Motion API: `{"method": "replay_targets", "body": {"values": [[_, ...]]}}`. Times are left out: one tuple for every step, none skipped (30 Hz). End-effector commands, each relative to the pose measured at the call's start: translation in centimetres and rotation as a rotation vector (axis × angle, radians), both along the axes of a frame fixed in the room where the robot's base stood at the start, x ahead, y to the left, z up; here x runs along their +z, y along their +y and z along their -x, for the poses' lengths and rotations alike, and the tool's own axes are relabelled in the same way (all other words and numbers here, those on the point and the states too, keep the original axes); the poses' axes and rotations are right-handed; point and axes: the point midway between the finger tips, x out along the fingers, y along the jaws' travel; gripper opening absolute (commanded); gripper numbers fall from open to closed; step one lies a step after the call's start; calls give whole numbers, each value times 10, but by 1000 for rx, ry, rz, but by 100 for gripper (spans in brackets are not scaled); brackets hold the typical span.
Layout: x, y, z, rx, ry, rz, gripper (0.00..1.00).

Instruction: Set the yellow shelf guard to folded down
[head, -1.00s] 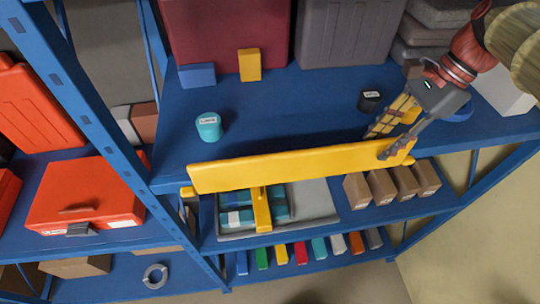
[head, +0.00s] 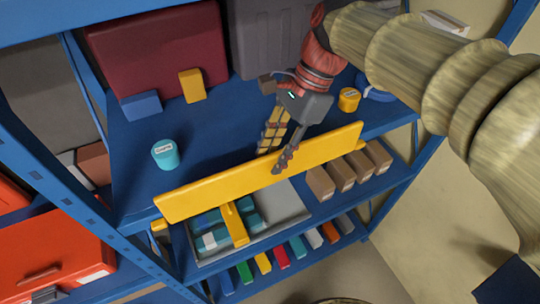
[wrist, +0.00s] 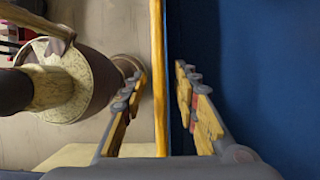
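The yellow shelf guard (head: 215,182) is a long flat bar standing up along the front edge of the blue middle shelf. In the wrist view the guard (wrist: 158,80) shows edge-on as a thin upright strip. My gripper (head: 272,162) is open and straddles the guard right of its middle, with one finger in front and one on the shelf side. In the wrist view my gripper (wrist: 160,88) has a gap between the guard and each finger. A yellow strip (head: 234,224) hangs below the guard over a grey tray.
On the shelf stand a teal can (head: 165,155), a yellow can (head: 349,99), a blue block (head: 141,106) and a yellow block (head: 192,86). Below are the grey tray (head: 285,207) and several brown boxes (head: 342,174). Blue uprights frame the shelf.

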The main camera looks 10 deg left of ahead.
Motion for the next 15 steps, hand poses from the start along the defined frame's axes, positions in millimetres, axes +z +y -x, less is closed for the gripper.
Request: {"method": "replay_targets", "body": {"values": [[1, 5, 4, 2, 0, 0, 30], [0, 7, 5, 1, 0, 0, 30], [-4, 7, 5, -1, 1, 1, 30], [-6, 7, 5, -1, 0, 0, 30], [-8, 8, 5, -1, 0, 0, 30], [-9, 8, 6, -1, 1, 1, 30], [-10, 8, 6, -1, 1, 1, 30], [-11, 9, 6, -1, 1, 1, 30], [-11, 9, 6, -1, 1, 1, 30], [-11, 9, 6, -1, 0, 0, 30], [-11, 9, 6, -1, 0, 0, 30], [-11, 9, 6, -1, 0, 0, 30], [-11, 9, 6, -1, 0, 0, 30], [-11, 9, 6, -1, 0, 0, 30], [-11, 9, 6, -1, 0, 0, 30]]}}
